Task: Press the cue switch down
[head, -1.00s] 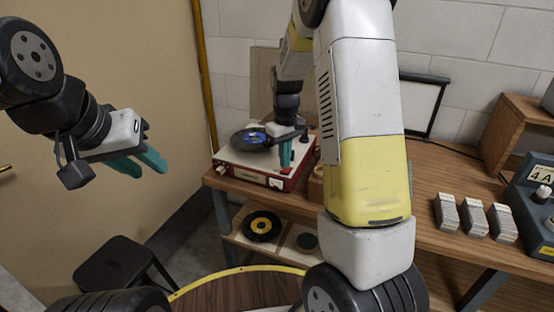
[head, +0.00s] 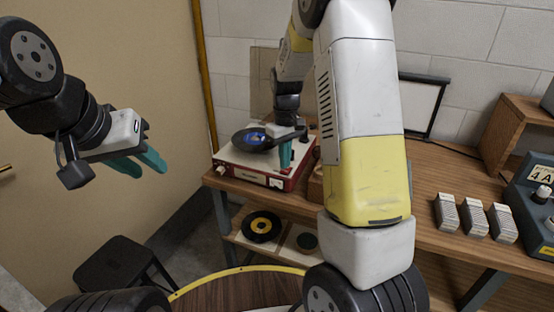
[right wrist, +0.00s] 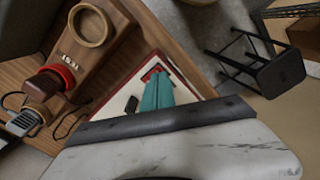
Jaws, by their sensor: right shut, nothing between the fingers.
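The record player (head: 238,168) has a white top and a red body and stands at the left end of the wooden bench. A dark record with a blue label (head: 240,137) is on top of it. My right gripper (head: 286,164) is shut and empty, pointing down over the player's right front part. In the right wrist view its teal fingers (right wrist: 153,80) reach a red-edged corner of the white top (right wrist: 120,93). A small black part (right wrist: 131,104) lies beside them. I cannot tell which part is the cue switch; the fingers may hide it. My left gripper (head: 148,170) is open and empty in the air, left.
A shelf below holds a yellow-labelled record (head: 261,227). A black stool (head: 118,264) stands at lower left. Several grey-white blocks (head: 474,217) and a grey device (head: 536,205) sit on the bench at right. A wooden ring (right wrist: 92,25) shows in the wrist view.

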